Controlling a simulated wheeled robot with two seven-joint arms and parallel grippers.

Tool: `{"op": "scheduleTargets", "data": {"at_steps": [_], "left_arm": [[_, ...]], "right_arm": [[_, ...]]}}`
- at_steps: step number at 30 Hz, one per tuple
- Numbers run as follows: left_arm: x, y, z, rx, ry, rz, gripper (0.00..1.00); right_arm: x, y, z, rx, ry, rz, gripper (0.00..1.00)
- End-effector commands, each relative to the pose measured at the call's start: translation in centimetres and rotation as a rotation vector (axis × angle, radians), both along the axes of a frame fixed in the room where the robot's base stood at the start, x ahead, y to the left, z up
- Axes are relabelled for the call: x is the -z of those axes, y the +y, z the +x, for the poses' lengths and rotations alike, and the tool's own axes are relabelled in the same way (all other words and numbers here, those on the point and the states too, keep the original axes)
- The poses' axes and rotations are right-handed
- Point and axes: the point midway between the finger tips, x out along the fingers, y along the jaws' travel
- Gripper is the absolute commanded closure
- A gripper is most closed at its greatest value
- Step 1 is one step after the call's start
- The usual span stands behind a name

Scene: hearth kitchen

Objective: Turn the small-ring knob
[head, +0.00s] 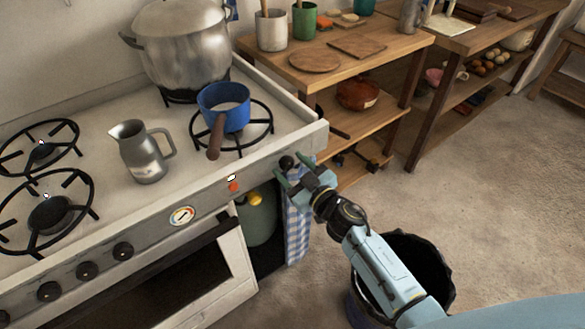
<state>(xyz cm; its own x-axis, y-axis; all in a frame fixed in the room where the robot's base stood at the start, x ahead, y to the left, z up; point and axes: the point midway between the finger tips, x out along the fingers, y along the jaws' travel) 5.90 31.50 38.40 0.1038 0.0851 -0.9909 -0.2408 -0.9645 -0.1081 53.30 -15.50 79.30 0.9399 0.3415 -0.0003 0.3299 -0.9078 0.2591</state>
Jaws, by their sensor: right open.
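A black knob (287,161) sits at the right end of the stove's front panel (215,197), set apart from the others. Several more black knobs (87,271) line the left part of the panel. I see no label that tells which is the small-ring knob. My right gripper (292,172) is open and empty, with its fingers close to the right-end knob. I cannot tell whether they touch it. My left gripper is not in view.
A metal jug (142,152) and a large pot (182,48) stand on the stove. A checked towel (298,222) hangs below my right gripper. A dark bin (425,266) stands under my arm.

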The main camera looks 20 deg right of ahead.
Motion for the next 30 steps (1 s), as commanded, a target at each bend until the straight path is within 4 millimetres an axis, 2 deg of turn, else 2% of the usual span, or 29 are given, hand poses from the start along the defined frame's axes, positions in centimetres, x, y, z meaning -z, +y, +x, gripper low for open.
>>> {"op": "scheduleTargets", "data": {"at_steps": [2, 9, 12, 22, 30], "left_arm": [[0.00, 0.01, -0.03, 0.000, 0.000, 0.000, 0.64], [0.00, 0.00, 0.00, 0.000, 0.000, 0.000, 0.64], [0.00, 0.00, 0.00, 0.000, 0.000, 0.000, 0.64], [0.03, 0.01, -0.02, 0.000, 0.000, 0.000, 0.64], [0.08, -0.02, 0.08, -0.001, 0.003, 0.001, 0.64]], "right_arm": [[-0.01, 0.00, -0.01, 0.000, 0.000, 0.000, 0.46], [0.00, -0.02, -0.03, 0.000, 0.000, 0.000, 0.77], [0.00, -0.02, -0.03, 0.000, 0.000, 0.000, 0.88], [0.03, -0.04, -0.05, 0.000, -0.018, -0.050, 0.88], [0.10, -0.01, -0.07, 0.000, -0.080, -0.222, 0.88]]}}
